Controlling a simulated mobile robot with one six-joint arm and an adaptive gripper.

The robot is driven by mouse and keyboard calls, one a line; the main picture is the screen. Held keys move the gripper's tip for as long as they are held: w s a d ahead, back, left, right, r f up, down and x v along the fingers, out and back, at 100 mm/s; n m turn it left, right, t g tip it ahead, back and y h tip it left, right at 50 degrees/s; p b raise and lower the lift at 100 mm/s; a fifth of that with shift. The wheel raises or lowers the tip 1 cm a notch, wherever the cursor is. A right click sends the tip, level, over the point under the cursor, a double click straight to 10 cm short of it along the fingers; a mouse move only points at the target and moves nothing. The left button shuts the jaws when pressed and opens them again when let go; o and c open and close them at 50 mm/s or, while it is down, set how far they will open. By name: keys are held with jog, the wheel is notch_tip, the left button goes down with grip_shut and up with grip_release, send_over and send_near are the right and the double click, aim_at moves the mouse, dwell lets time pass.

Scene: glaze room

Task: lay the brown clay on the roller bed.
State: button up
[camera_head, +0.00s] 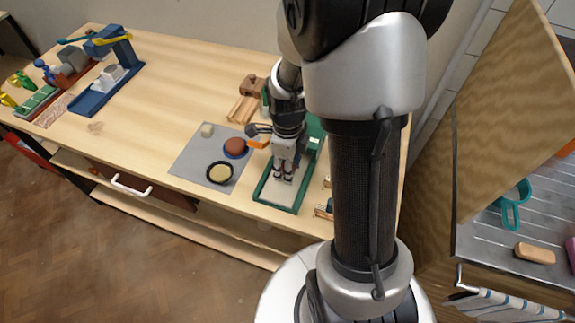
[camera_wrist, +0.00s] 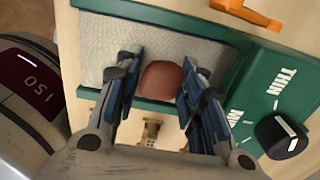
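The brown clay (camera_wrist: 161,80) is a rounded lump between the two fingers of my gripper (camera_wrist: 160,76) in the wrist view. The fingers are shut on it, close against both its sides. Behind it is the pale, textured roller bed (camera_wrist: 205,40) in its green frame. In the head view my gripper (camera_head: 283,178) is over the bed (camera_head: 272,193), pointing down; the clay is hidden there. Whether the clay touches the bed cannot be told.
A black knob (camera_wrist: 281,136) is on the green machine beside the bed. A blue press (camera_head: 105,85) stands far left.

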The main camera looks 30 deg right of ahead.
jog(key=shift+o, duration=1)
notch_tip(320, 180, up, 12)
jog(key=p, duration=0.4)
jog(key=s+a+r+n+t, duration=0.2)
jog(key=s+a+r+n, duration=0.3)
jog(key=n, duration=0.9)
jog(key=s+a+r+n+t, duration=0.2)
jog(key=s+a+r+n, duration=0.3)
jog(key=n, duration=0.9)
jog(key=s+r, duration=0.3)
jog(key=r, duration=0.1)
jog(key=shift+s+a+t, duration=0.25)
jog(key=shift+a+t, duration=0.05)
jog(key=shift+a, duration=0.05)
jog(key=shift+d+r, duration=0.1)
jog(key=shift+r, duration=0.05)
